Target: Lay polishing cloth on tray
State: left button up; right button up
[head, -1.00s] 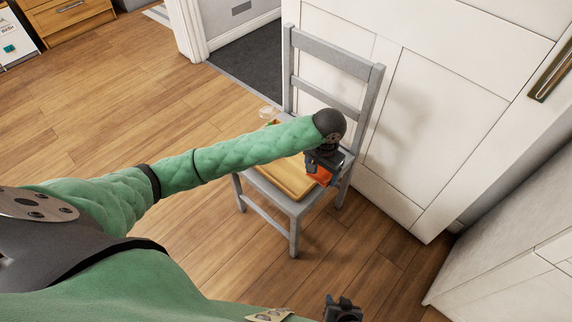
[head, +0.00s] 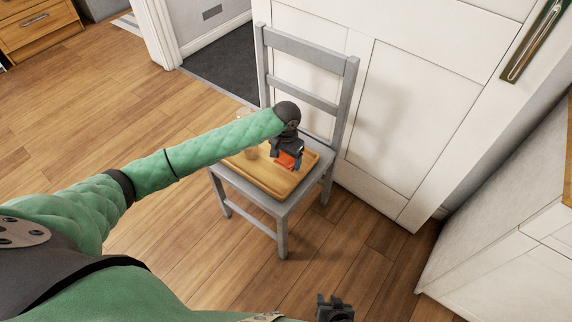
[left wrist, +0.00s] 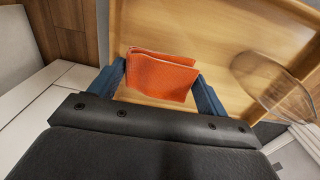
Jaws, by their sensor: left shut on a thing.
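The orange polishing cloth (head: 286,161) is folded. It is between the fingers of my left gripper (head: 287,153), which is shut on it. In the left wrist view the cloth (left wrist: 160,74) lies between the two blue-grey fingers, over the floor of the wooden tray (left wrist: 215,25). The tray (head: 262,181) rests on the seat of the grey chair. I cannot tell whether the cloth touches the tray. My right gripper (head: 335,308) is at the bottom edge of the head view, away from the chair; its jaws are not clear.
A clear glass (left wrist: 275,86) is on the tray at the right of the left wrist view. The grey chair (head: 283,215) stands by a white panelled door (head: 400,120); its backrest rises behind the tray. Wooden floor (head: 150,230) is open to the left.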

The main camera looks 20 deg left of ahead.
aim_at(286, 164)
pick_arm(q)
jog(key=shift+f, duration=1.95)
jog(key=o, duration=0.6)
jog(key=shift+f, duration=0.1)
jog(key=shift+o, duration=0.5)
jog(key=shift+r, duration=0.25)
notch_tip(286, 164, up, 11)
jog(key=shift+f+p, duration=0.1)
jog(key=shift+p, duration=0.2)
jog(key=shift+r, duration=0.5)
